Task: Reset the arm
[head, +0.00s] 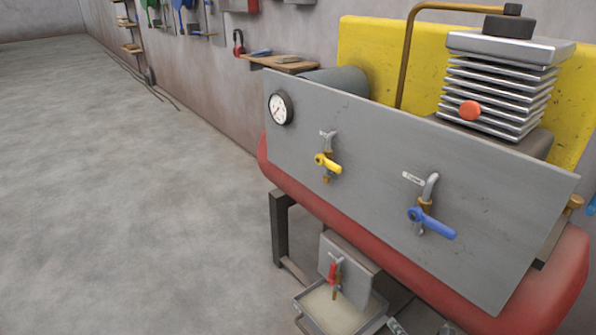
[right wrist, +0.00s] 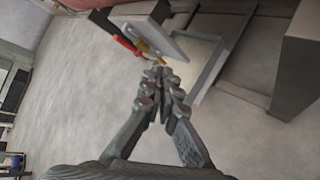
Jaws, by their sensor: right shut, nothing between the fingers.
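My right gripper (right wrist: 160,78) is shut and empty in the right wrist view, its fingertips together. In that picture the tips overlap the area by the red-handled valve (right wrist: 128,47) and the pale tray (right wrist: 213,68); I cannot tell how far apart they are. In the head view only small grey parts of it show at the bottom edge. There the red-handled valve (head: 332,274) hangs low under the machine, above the tray (head: 306,317) on the floor. My left gripper is in neither view.
A grey panel (head: 375,165) carries a gauge (head: 280,108), a yellow-handled valve (head: 327,162) and a blue-handled valve (head: 436,224). A red tank (head: 400,270) lies behind and below it. A finned compressor head (head: 500,85) stands above. The concrete floor at left is clear.

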